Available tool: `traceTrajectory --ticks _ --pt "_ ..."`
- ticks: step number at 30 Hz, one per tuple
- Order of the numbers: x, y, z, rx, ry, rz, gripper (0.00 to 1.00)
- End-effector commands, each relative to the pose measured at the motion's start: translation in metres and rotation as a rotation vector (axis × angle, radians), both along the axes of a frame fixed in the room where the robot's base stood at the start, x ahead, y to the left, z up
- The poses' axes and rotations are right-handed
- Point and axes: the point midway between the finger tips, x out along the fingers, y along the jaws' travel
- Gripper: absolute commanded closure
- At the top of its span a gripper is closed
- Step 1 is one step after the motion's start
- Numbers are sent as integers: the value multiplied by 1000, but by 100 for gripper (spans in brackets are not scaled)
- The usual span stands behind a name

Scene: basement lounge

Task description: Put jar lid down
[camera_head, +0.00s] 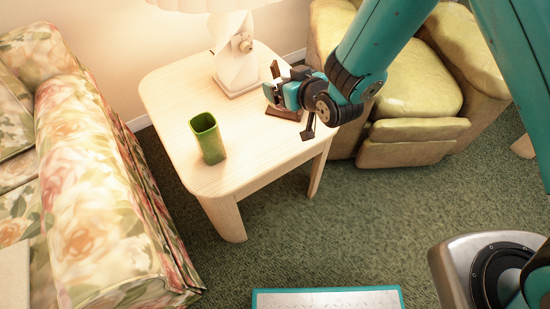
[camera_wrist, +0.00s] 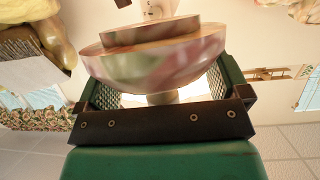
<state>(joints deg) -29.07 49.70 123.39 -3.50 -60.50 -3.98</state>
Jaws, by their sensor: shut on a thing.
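The jar lid (camera_wrist: 150,52) shows in the wrist view as a round, two-tier piece, reddish brown with glossy pink and green patches. It sits between the two fingers of my gripper (camera_wrist: 168,85), which is shut on it. In the head view my gripper (camera_head: 272,93) is over the right side of the wooden side table (camera_head: 165,98), near the lamp. I cannot clearly make out the lid there. Whether the lid touches anything cannot be told.
A green cup (camera_head: 208,139) stands on the table's front left. A white lamp (camera_head: 236,62) stands at the back. A dark brown piece (camera_head: 285,114) shows just below my gripper. A floral sofa (camera_head: 95,190) is left, a yellow-green armchair (camera_head: 415,85) right.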

Motion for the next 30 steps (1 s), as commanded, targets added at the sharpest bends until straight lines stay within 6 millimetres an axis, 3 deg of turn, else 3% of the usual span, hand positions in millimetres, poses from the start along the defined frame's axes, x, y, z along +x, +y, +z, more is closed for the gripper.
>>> traceTrajectory --ticks 3,7,18,21,30 --pt "-3 23 -6 -1 -1 42 43" --pt "-5 28 -25 -3 3 52 43" --pt "-5 29 -127 -2 2 52 43" --pt "-5 29 -147 -2 1 52 43" --pt "-5 29 -173 -1 0 52 43"
